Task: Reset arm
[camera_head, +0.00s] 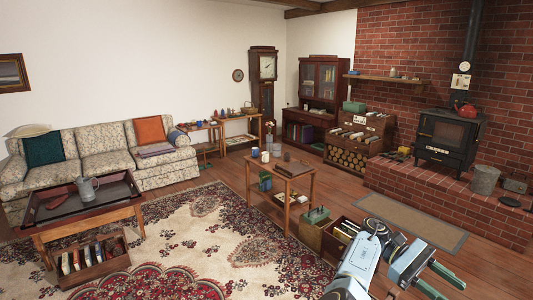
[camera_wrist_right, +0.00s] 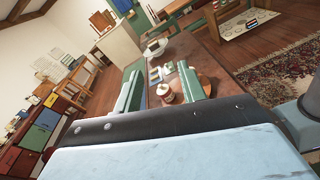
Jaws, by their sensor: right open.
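My right arm comes in at the lower right of the head view. Its gripper (camera_head: 440,283) is at the bottom right, with two green fingers spread apart and nothing seen between them. In the right wrist view the same gripper (camera_wrist_right: 160,90) is open, its fingers on either side of a view of a brown tabletop (camera_wrist_right: 225,75) with a small jar (camera_wrist_right: 165,93) and a bowl (camera_wrist_right: 155,47) on it, which look farther off than the fingers. I cannot tell the exact gap to them. My left gripper is not in view.
A small wooden table (camera_head: 310,180) with mugs and a dark case stands ahead. Open crates (camera_head: 340,236) are on the floor close to my right arm. A stove (camera_head: 447,137) stands on a brick hearth at the right. The patterned rug (camera_head: 190,235) has free room.

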